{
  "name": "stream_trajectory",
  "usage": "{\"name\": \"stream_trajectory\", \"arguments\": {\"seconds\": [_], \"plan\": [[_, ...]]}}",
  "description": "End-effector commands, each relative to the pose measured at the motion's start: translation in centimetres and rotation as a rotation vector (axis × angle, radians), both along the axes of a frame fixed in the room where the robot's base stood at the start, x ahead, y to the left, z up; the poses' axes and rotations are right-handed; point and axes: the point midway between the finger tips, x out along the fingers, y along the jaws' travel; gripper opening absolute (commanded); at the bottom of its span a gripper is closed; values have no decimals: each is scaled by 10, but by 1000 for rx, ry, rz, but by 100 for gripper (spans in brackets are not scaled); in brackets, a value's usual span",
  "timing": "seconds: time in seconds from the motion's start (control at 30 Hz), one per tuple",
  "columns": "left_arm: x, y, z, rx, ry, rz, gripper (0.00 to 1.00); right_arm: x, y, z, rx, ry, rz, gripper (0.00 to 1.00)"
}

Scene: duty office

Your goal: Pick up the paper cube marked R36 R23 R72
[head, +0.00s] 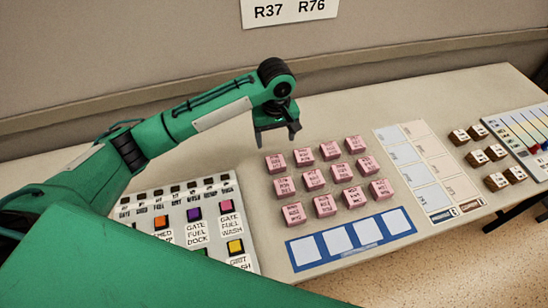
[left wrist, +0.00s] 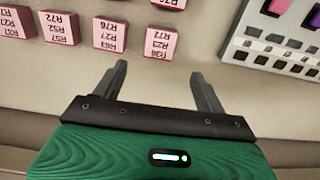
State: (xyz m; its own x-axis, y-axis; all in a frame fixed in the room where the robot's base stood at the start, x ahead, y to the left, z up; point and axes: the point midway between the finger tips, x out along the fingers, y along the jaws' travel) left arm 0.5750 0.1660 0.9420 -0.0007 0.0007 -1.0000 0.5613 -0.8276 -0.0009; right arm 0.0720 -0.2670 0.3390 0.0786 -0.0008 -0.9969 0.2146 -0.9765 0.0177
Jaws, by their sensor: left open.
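Several small pink paper cubes with printed codes stand in rows on the desk. The cube reading R36 R23 R72 (left wrist: 160,42) shows upside down in the left wrist view, its lowest printed line hard to read. It appears to be the far-left cube (head: 275,163) of the block in the head view. My left gripper (head: 278,139) is open and empty, pointing down just behind that cube on the wall side. In the left wrist view its fingers (left wrist: 158,70) are spread, with the cube just beyond the fingertips, apart from them. My right gripper is out of view.
A button panel (head: 150,198) lies left of the cubes. A blue strip with white squares (head: 303,251) lies in front of them. A card sheet (head: 405,158), brown blocks (head: 477,158) and a slider panel (head: 520,130) lie right. The desk behind the cubes is clear.

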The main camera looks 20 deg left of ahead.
Motion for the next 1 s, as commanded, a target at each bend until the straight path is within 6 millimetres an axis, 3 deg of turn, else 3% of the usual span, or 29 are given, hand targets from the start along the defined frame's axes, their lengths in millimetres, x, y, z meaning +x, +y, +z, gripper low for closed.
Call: {"name": "stream_trajectory", "arguments": {"seconds": [0.2,0.47,0.7,1.0], "plan": [[0,0,-41,1,3,2,73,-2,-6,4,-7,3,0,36],[-1,0,-61,0,1,0,73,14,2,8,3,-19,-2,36],[-2,-2,-97,1,2,0,73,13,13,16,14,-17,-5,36],[-2,-2,-109,-1,-1,0,73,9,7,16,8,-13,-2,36]]}}
